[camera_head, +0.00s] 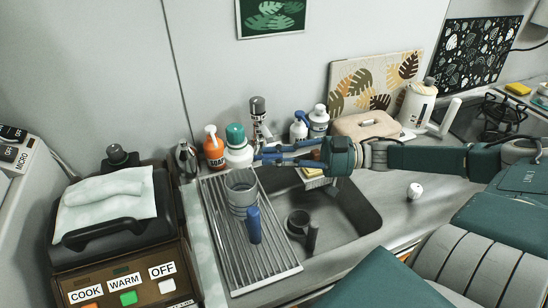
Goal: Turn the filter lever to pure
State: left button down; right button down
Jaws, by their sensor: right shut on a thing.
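A white cylinder with a teal top (237,145) stands at the back of the counter, behind the sink, and looks like the water filter. My right gripper (262,155) reaches in from the right over the sink. Its blue fingers are closed just right of this cylinder, on a small part that seems to be the filter lever. The fingers hide most of the lever, and I cannot read its setting. My left gripper is not in view.
A ribbed drying rack (275,275) holds a grey cup (241,188). A dark cup (298,222) sits in the sink (355,215). An orange soap bottle (213,148) and white bottles (318,121) stand close by. A cooker (105,225) is at left.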

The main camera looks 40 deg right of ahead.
jog(key=c, duration=1.8)
grip_release()
jog(key=shift+w+r, duration=0.1)
jog(key=shift+r, duration=0.1)
jog(key=shift+o, duration=0.8)
jog(key=shift+f, duration=0.1)
jog(key=shift+f+v, duration=0.2)
jog(key=shift+v, duration=0.8)
jog(key=v, duration=1)
jog(key=shift+r, duration=0.2)
